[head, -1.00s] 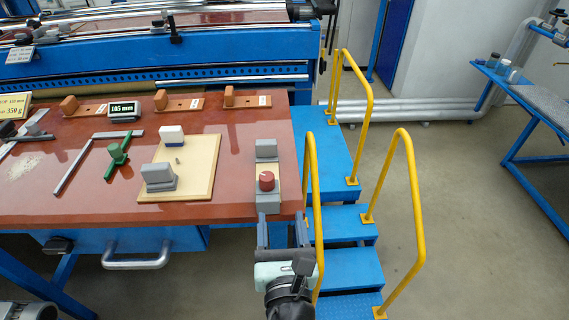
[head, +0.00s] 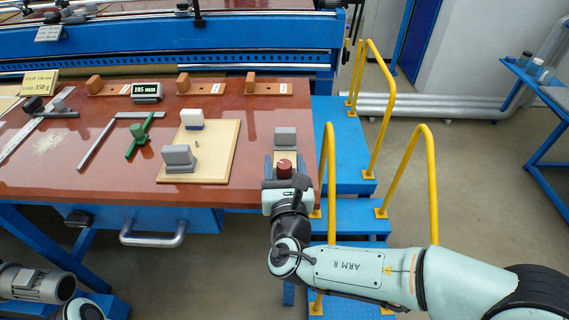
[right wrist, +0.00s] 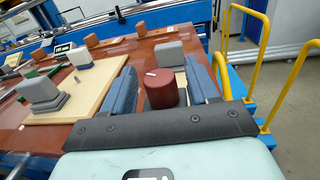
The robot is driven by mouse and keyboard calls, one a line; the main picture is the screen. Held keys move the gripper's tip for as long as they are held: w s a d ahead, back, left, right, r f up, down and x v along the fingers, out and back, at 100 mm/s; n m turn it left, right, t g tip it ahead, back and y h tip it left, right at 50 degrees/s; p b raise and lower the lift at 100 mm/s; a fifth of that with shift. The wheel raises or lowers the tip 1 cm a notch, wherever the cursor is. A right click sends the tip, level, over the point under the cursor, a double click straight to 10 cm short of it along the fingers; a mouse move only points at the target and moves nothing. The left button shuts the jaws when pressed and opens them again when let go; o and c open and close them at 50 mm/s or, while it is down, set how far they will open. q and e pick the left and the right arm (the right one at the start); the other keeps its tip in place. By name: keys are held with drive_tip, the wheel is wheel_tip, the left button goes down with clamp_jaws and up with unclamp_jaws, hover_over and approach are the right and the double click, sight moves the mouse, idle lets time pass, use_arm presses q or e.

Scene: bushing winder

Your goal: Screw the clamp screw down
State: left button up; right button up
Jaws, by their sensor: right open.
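The clamp screw's dark red knob (head: 284,168) stands at the front right of the red-brown table, and it also shows in the right wrist view (right wrist: 160,90). Behind it is the grey block (head: 285,138) of the clamp, with a beige strip between block and knob. My right gripper (head: 286,161) is open, with one blue-grey finger on each side of the knob. In the right wrist view (right wrist: 162,84) gaps show between the knob and both fingers. The clamp's near end is hidden by the gripper. My left gripper is not in view.
A beige board (head: 221,154) with a grey block and a white-and-blue block lies to the left. A green tool (head: 140,136) and a grey square lie beyond it. Blue steps (head: 352,214) with yellow handrails (head: 420,150) stand close on the right.

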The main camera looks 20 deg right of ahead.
drive_tip(key=shift+w, duration=0.15)
drive_tip(key=c, duration=0.9)
drive_tip(key=shift+c, duration=0.2)
drive_tip(key=shift+h, duration=0.3)
